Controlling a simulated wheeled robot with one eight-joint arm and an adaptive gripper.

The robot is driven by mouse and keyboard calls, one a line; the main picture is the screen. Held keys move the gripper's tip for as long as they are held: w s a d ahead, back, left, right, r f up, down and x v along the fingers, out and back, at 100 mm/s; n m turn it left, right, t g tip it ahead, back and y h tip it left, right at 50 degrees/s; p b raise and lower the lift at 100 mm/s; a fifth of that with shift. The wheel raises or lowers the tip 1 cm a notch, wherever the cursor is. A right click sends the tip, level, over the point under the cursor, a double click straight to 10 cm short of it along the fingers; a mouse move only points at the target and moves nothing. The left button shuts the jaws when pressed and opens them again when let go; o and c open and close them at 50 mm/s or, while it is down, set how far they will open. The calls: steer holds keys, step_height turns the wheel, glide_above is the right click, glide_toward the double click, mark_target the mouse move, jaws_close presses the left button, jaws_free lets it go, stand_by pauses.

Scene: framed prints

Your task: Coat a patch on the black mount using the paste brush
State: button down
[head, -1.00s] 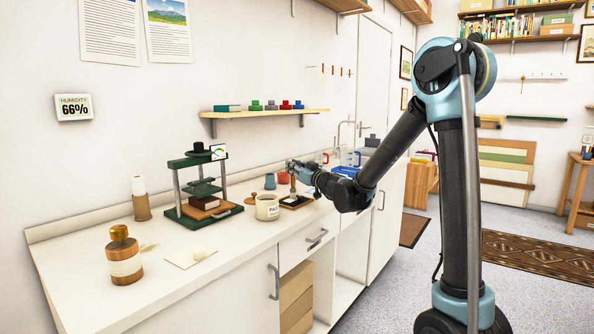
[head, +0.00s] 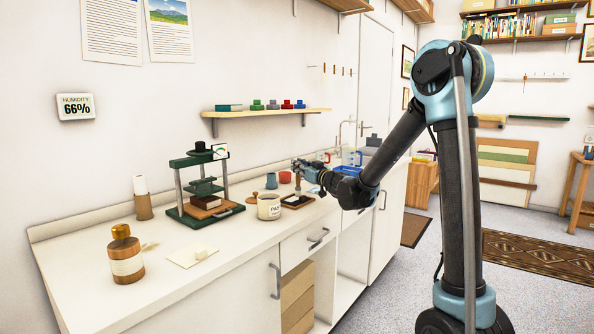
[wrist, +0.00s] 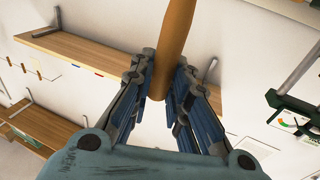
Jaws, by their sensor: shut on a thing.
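My gripper (head: 297,169) is shut on the brown wooden handle of the paste brush (wrist: 172,45), which runs between the blue-padded fingers in the wrist view. In the head view the brush (head: 297,185) hangs about upright below the fingers. Its lower end is over a dark mount (head: 290,204) with a brown edge, lying flat on the counter. I cannot tell whether the bristles touch the mount. The cream paste pot (head: 268,207), labelled "PA…", stands just left of the mount.
A green press (head: 176,190) stands left of the pot. A shelf (head: 270,112) hangs above.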

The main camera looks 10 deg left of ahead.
stand_by(0.3)
steer(key=shift+r, duration=3.1)
